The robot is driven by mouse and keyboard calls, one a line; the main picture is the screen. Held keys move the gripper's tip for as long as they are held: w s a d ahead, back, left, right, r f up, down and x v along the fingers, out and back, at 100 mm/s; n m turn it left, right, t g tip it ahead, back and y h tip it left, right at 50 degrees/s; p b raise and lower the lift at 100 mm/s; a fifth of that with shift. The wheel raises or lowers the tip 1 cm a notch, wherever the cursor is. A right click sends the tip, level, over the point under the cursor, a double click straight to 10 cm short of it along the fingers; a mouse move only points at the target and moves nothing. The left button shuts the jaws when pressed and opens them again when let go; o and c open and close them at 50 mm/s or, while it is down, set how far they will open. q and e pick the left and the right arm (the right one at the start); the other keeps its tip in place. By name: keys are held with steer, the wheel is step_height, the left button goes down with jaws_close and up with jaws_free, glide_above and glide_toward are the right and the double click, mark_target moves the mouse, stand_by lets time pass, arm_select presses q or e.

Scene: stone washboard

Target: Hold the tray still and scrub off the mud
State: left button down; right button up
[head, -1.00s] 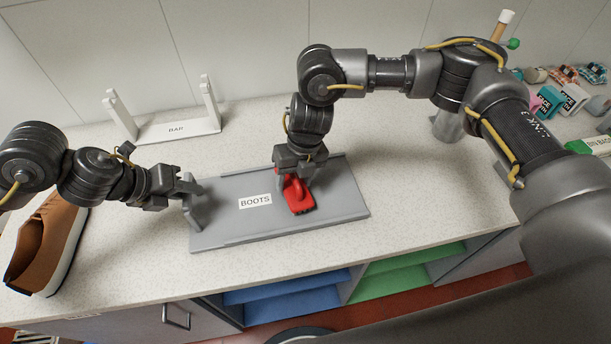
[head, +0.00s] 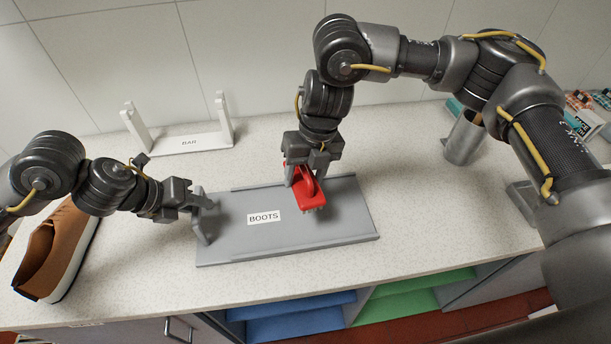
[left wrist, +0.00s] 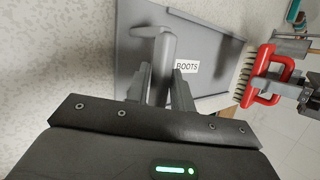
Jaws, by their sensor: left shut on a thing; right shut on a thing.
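The grey tray labelled BOOTS (head: 345,229) lies flat on the counter; it also shows in the left wrist view (left wrist: 208,25). My left gripper (head: 205,206) is shut on the upright handle at the tray's left end, seen between the fingers in the left wrist view (left wrist: 165,55). My right gripper (head: 308,166) is shut on the handle of a red brush (head: 311,199). In the left wrist view the brush (left wrist: 262,70) shows pale bristles facing the tray. It appears raised above the tray's right half. I make out no mud on the visible tray surface.
A brown shoe (head: 58,248) stands left of the tray, under my left arm. The counter right of the tray is clear.

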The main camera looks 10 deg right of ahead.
arm_select(q)
steer(key=shift+f, duration=0.15)
steer(key=c, duration=1.6)
jaws_free()
steer(key=o, duration=0.5)
steer(key=shift+w, duration=0.1)
arm_select(e)
steer(key=shift+w, duration=0.1)
arm_select(q)
steer(key=shift+a+r, duration=0.1)
steer(key=shift+r, duration=0.15)
steer(key=v, duration=1.1)
steer(key=shift+a+r, duration=0.2)
steer(key=shift+a, duration=0.05)
